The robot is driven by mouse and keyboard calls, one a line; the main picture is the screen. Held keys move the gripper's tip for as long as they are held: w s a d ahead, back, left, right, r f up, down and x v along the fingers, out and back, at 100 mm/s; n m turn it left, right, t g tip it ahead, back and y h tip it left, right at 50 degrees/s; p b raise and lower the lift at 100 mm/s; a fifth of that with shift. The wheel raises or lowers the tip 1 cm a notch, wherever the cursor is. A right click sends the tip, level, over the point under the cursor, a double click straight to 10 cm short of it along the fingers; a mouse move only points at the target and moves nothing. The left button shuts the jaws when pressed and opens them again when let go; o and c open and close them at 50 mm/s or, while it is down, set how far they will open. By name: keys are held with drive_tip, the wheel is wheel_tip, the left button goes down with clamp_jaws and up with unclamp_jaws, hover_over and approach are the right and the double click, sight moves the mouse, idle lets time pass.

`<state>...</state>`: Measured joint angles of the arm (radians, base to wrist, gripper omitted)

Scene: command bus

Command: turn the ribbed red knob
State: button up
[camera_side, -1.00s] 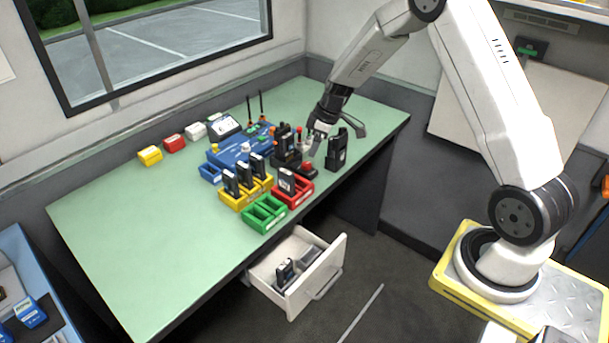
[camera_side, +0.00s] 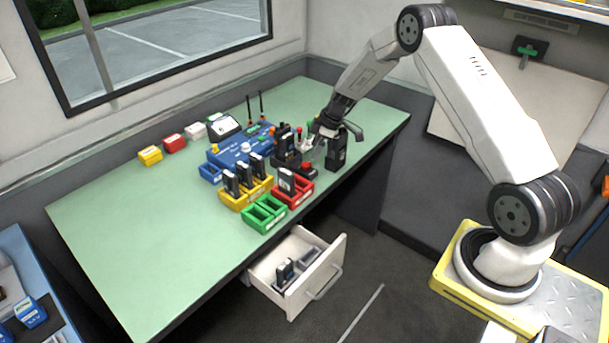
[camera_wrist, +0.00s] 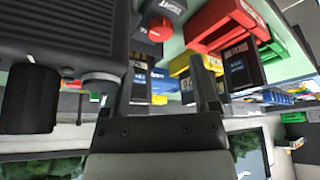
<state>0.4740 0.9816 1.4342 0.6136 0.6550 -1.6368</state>
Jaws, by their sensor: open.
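The red knob (camera_wrist: 159,28) shows at the top of the wrist view, on a small black box; its ribs are too small to make out. In the side view the red knob (camera_side: 308,166) sits near the table's right end, just behind the red tray. My gripper (camera_wrist: 162,78) is open, its two fingers apart with nothing clearly between them. In the side view my gripper (camera_side: 322,146) is above and right of the knob, close beside a black handheld radio (camera_side: 337,152). The fingertips are partly hidden there.
A large black ribbed body (camera_wrist: 60,30) fills the wrist view's left, close to a finger. Red (camera_side: 303,191), yellow (camera_side: 236,200) and green (camera_side: 264,216) trays stand in front. A blue console (camera_side: 238,150) is behind.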

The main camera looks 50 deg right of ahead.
sight(307, 164)
drive_tip(key=shift+x, duration=3)
clamp_jaws()
